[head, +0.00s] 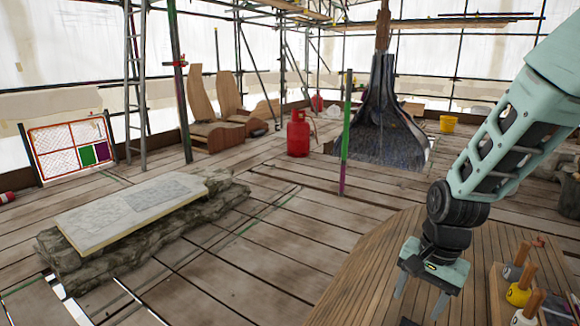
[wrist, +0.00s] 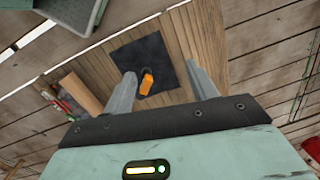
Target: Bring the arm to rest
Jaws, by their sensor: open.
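My mint-green arm (head: 510,130) reaches in from the upper right in the head view and bends down at its wrist. My gripper (head: 421,297) points down above the wooden table (head: 385,245), its two grey fingers apart and nothing between them. In the wrist view my gripper (wrist: 160,76) is also open. Beyond its fingers an orange-and-dark object (wrist: 147,84) lies on a black square mat (wrist: 165,58) on the table. The orange object appears apart from the fingers. I cannot tell the exact height of the fingers above the table.
Several wooden-handled items, one with a yellow base (head: 518,294), stand at the table's right. A stone slab (head: 130,208) lies on the plank floor at left. A red gas cylinder (head: 298,133) and a green-and-purple pole (head: 345,130) stand behind. Open planks lie between.

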